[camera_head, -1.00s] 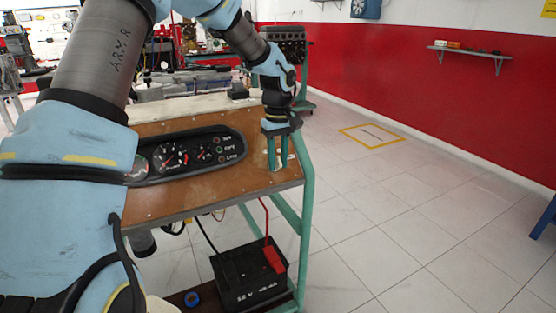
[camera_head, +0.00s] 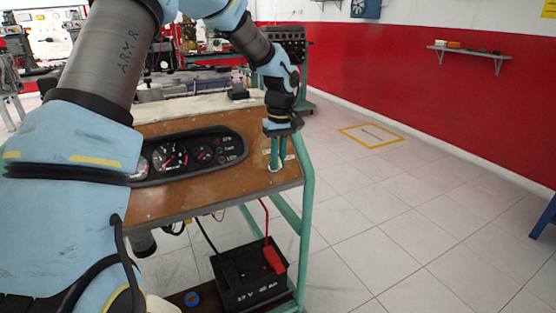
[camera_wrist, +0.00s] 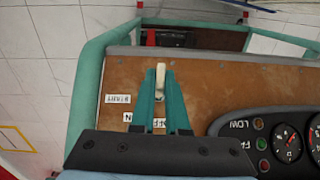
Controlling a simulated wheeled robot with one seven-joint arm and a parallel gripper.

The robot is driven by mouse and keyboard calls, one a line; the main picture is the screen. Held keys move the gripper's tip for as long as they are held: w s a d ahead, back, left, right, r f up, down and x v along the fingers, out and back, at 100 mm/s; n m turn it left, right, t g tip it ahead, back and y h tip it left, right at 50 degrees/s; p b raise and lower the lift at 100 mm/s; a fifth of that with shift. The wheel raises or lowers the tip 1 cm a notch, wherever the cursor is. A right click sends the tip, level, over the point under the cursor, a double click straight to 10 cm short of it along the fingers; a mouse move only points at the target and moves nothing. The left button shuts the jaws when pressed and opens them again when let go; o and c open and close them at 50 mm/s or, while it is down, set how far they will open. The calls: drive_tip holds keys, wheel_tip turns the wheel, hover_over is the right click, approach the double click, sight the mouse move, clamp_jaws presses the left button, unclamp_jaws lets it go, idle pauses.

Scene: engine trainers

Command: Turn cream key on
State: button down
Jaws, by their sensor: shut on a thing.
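The cream key (camera_wrist: 161,76) stands at the edge of a brown wooden panel (camera_wrist: 205,84) in the wrist view. My gripper (camera_wrist: 162,82) has its two green fingers closed on either side of the key. Small white labels, one seeming to read START (camera_wrist: 117,99), lie beside the fingers, which partly cover the others. In the head view my gripper (camera_head: 277,167) points down at the panel's right end. The key is hidden there, and its turn angle is hard to tell.
A black gauge cluster (camera_head: 190,156) sits left of my gripper on the panel. A green frame (camera_head: 306,190) edges the trainer. A black battery (camera_head: 250,275) with a red clamp (camera_head: 273,260) stands below.

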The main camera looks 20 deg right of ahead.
drive_tip(key=shift+d+r+m+y+p, duration=0.1)
drive_tip(key=shift+d+m+y+p, duration=0.15)
drive_tip(key=shift+m+y+p, duration=0.65)
drive_tip(key=shift+m+t+y+p, duration=0.5)
drive_tip(key=shift+m+y, duration=1.1)
drive_tip(key=shift+y, duration=0.2)
drive_tip(key=c, duration=0.9)
unclamp_jaws()
drive_tip(key=b+v, duration=0.2)
drive_tip(key=v, duration=0.8)
drive_tip(key=shift+d+r, duration=0.2)
drive_tip(key=shift+d, duration=0.05)
